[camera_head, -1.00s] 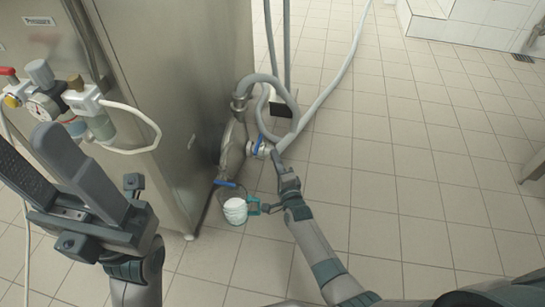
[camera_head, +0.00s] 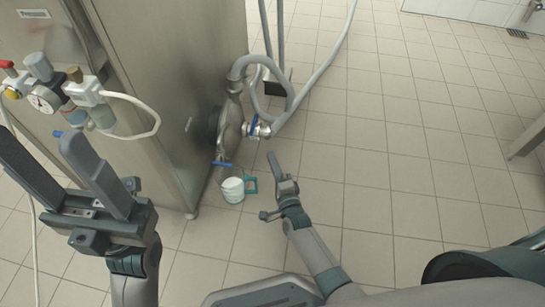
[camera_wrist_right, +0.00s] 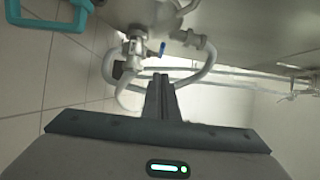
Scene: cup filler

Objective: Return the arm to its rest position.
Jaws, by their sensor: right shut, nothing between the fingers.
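My right gripper (camera_head: 273,158) is shut and empty, in the open over the floor, to the right of the cup and below the hose valve. Its closed fingers also show at the middle of the right wrist view (camera_wrist_right: 160,92). A white cup (camera_head: 232,190) with a teal handle (camera_head: 251,185) is upright under the blue-levered tap (camera_head: 222,164). The teal handle also shows at the top left of the wrist view (camera_wrist_right: 50,14). My left gripper (camera_head: 45,143) is at the left, its two fingers spread and nothing between them.
A steel machine (camera_head: 165,80) stands at the left with a pressure gauge (camera_head: 43,100) on its side. A blue-handled valve (camera_head: 254,126) joins grey hoses (camera_head: 318,88) beside it. Tiled floor (camera_head: 420,150) to the right is clear.

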